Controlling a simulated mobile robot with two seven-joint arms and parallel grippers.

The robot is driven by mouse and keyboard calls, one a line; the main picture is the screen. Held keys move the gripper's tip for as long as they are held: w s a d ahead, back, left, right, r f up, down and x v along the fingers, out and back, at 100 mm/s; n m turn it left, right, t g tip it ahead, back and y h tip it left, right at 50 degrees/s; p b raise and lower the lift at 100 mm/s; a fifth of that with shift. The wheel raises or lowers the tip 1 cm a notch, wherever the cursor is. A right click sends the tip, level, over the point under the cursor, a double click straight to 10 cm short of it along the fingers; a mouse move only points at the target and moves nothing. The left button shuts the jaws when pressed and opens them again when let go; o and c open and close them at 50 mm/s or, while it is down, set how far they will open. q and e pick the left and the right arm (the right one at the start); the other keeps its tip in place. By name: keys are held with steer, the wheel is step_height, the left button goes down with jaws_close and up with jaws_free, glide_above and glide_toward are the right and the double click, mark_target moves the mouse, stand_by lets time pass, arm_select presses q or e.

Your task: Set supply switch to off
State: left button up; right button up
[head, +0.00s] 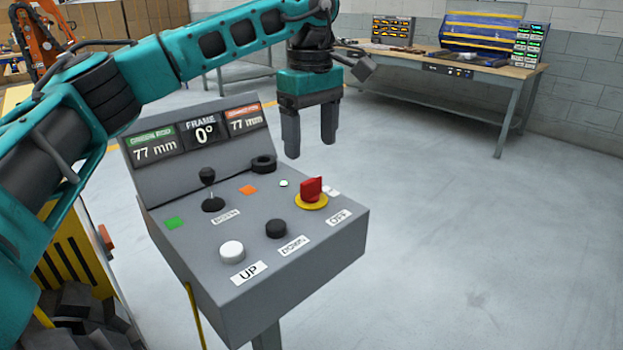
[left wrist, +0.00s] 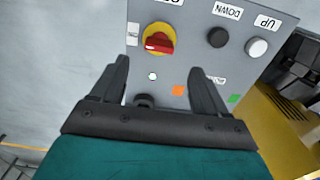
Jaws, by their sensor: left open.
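The supply switch (head: 312,190) is a red rotary handle on a yellow round base, on the right of the grey control panel (head: 190,258). An OFF label (head: 339,217) lies in front of it, and a small white label is to its right. My left gripper (head: 308,150) is open and empty, pointing down above the rear of the panel, behind the switch and apart from it. In the left wrist view the red switch (left wrist: 159,43) shows beyond the two fingers (left wrist: 160,88), nearer the left finger. My right gripper is not in view.
The panel also carries a black joystick (head: 209,190), a white UP button (head: 232,251), a black DOWN button (head: 276,228) and a black round knob (head: 263,163). A raised display (head: 200,145) stands at its back. A workbench (head: 440,65) is far behind; the floor to the right is clear.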

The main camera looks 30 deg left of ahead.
mark_target(311, 180)
arm_select(q)
step_height(311, 180, down, 8)
steer(key=shift+r+b, duration=0.25)
steer(key=shift+b, duration=0.3)
steer(key=shift+c, duration=0.3)
steer(key=c, duration=1)
